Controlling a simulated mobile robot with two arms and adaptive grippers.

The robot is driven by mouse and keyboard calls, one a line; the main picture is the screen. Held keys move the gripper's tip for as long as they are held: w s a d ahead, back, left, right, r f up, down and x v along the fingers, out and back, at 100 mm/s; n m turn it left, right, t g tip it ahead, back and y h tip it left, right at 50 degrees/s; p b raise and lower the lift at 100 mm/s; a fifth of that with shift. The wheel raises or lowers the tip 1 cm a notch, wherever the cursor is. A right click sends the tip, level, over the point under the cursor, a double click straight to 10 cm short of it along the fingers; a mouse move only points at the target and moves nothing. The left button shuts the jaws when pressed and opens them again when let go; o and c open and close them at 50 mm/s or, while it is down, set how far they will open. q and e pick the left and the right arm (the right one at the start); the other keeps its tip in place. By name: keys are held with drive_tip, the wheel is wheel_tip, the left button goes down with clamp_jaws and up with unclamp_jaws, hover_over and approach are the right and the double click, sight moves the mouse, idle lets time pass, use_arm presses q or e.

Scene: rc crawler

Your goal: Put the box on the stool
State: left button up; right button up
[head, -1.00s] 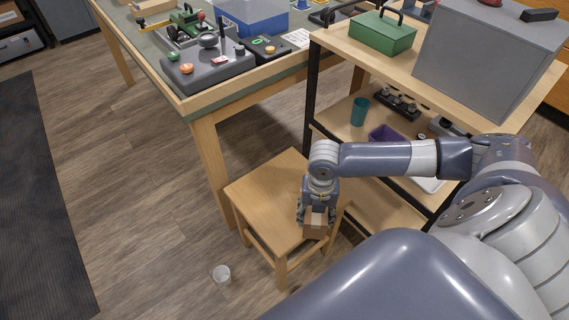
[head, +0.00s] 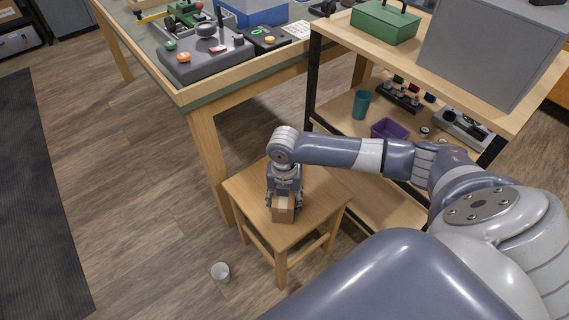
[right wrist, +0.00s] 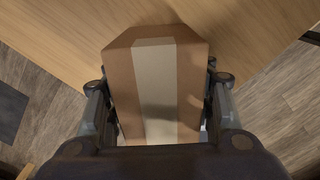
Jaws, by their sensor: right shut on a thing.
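The box (head: 284,210) is a small brown carton with a pale tape strip. In the head view it is over the middle of the wooden stool's seat (head: 322,195). My right gripper (head: 284,200) points down and is shut on the box. In the right wrist view the box (right wrist: 155,85) sits between the two fingers, with the stool seat (right wrist: 60,40) behind it. I cannot tell whether the box touches the seat. My left gripper is not in view.
A workbench (head: 205,98) with a grey control console (head: 205,60) stands behind the stool. A shelf cart (head: 400,205) stands close on the right, holding a green toolbox (head: 385,22) and a purple bin (head: 389,129).

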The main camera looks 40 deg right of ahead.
drive_tip(key=shift+f, duration=0.1)
drive_tip(key=o, duration=1)
drive_tip(key=shift+o, duration=0.2)
drive_tip(key=shift+r, duration=0.45)
wheel_tip(320, 180, up, 10)
drive_tip(key=p, duration=0.3)
drive_tip(key=shift+w+f, duration=0.1)
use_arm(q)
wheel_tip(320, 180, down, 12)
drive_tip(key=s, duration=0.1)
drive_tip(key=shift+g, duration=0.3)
use_arm(e)
drive_tip(key=shift+r, duration=0.8)
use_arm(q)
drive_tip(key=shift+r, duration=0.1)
